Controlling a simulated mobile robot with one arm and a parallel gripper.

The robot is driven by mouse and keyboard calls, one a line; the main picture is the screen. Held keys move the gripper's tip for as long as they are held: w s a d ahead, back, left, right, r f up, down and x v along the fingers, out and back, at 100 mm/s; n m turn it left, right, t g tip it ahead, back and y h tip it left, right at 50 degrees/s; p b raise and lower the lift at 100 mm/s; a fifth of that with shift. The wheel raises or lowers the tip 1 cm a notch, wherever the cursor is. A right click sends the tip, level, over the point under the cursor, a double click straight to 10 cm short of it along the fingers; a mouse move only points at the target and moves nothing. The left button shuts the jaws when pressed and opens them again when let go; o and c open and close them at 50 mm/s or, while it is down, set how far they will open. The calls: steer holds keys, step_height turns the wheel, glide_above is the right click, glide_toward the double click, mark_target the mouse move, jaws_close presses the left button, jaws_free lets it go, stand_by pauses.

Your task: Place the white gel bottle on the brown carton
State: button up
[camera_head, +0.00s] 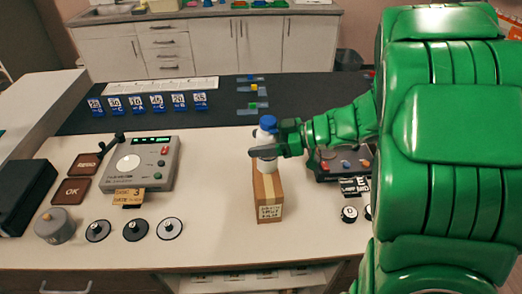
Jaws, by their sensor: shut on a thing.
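The white gel bottle (266,163) with a blue cap stands upright at the top of the brown carton (269,197) in the head view. My gripper (266,149) comes in from the right and is shut on the bottle, around its upper part just below the cap. The bottle's base appears to meet the carton's top; I cannot tell whether it rests there or hangs just above it. The carton stands on the light table and has a label on its front. The gripper's fingers hide the middle of the bottle.
A grey console (142,163) stands left of the carton, with round dials (135,230) in front of it. Another control box (343,163) stands to the right, partly behind my arm. Small blue number cards (157,103) line the dark surface behind. Bare table lies left of the carton.

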steer(key=shift+w+a+f, duration=0.1)
steer(key=shift+w+f, duration=0.15)
steer(key=shift+f, duration=1.55)
steer(key=shift+f, duration=0.15)
steer(key=o, duration=1.2)
steer(key=shift+r, duration=0.2)
steer(key=shift+v, duration=6)
